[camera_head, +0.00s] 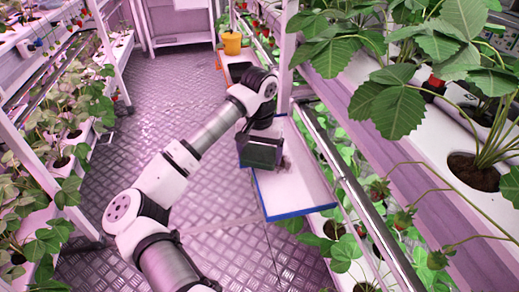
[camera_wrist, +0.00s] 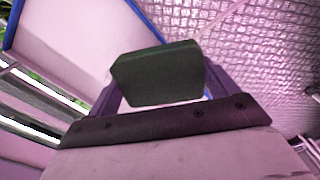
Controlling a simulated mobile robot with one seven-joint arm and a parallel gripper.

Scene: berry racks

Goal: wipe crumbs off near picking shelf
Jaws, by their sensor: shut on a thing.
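My gripper (camera_head: 260,140) is shut on a dark green block, likely a sponge (camera_wrist: 158,74), gripped between its two fingers in the wrist view. The block also shows in the head view (camera_head: 260,156), at the far left part of a white picking shelf (camera_head: 295,190) with a blue edge. The shelf's surface and blue rim also show in the wrist view (camera_wrist: 72,40). I cannot tell whether the block touches the shelf. A small dark patch beside the block may be crumbs, but it is too small to tell. The gripper hides part of the shelf.
Planted racks stand along the left (camera_head: 75,150) and right (camera_head: 440,190), with leaves and berries overhanging near the shelf. A metal rail (camera_head: 350,185) runs along the shelf's right side. The patterned floor (camera_head: 150,100) in the aisle is clear.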

